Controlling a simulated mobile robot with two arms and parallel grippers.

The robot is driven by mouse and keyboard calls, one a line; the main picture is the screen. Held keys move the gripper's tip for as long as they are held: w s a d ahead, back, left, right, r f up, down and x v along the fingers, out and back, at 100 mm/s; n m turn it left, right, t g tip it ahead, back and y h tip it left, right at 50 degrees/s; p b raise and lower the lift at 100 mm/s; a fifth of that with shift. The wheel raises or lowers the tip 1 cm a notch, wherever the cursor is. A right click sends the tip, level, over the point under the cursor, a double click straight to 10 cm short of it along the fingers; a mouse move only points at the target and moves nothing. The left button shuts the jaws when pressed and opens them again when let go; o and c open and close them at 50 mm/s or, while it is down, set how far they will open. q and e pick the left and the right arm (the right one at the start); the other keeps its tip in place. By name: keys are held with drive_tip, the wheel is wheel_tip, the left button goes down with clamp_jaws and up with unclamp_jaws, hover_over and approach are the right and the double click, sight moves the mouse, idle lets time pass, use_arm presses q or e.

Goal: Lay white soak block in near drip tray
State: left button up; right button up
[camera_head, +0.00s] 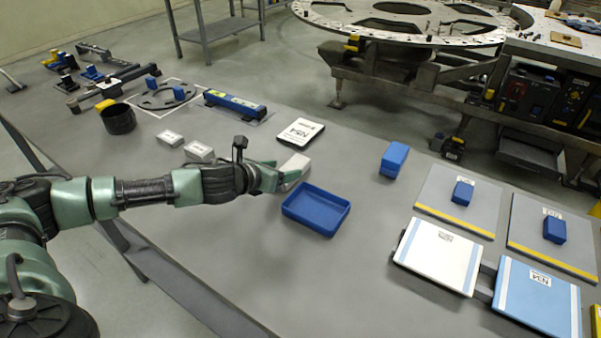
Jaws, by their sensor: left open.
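A white block (296,166) is at the tip of my left gripper (276,179), just behind the blue tray. The gripper's green fingers are open and partly cover the block; I cannot tell whether they touch it. The shallow blue tray (315,208) lies on the grey table (225,235) in front and to the right of the gripper, and it looks empty. Two more whitish blocks, one (170,138) farther back and one (199,151) closer, lie to the left, behind my left arm. My right gripper is not in view.
A white labelled card (300,132) lies behind the gripper. A blue block (394,159) stands to the right. A black cup (118,119) stands at left. Table left of the tray is clear.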

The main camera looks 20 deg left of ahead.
sight(291, 168)
use_arm(q)
drive_tip(key=shift+w+a+f+b, duration=0.15)
drive_tip(key=shift+a+f+b, duration=0.25)
drive_tip(key=shift+f, duration=0.2)
drive_tip(key=shift+a, duration=0.2)
drive_tip(key=shift+w+a+f+m+b, duration=0.15)
drive_tip(key=shift+f+m+b, duration=0.15)
drive_tip(key=shift+b, duration=0.15)
drive_tip(key=shift+x, duration=1.05)
drive_tip(key=x, duration=0.4)
drive_tip(key=shift+w+a+f+p, duration=0.1)
drive_tip(key=shift+w+p, duration=0.3)
drive_tip(key=shift+w, duration=0.05)
drive_tip(key=shift+w+f, duration=0.2)
drive_tip(key=shift+w, duration=0.05)
drive_tip(key=shift+s+r, duration=0.1)
drive_tip(key=shift+c, duration=1)
drive_tip(key=c, duration=1.1)
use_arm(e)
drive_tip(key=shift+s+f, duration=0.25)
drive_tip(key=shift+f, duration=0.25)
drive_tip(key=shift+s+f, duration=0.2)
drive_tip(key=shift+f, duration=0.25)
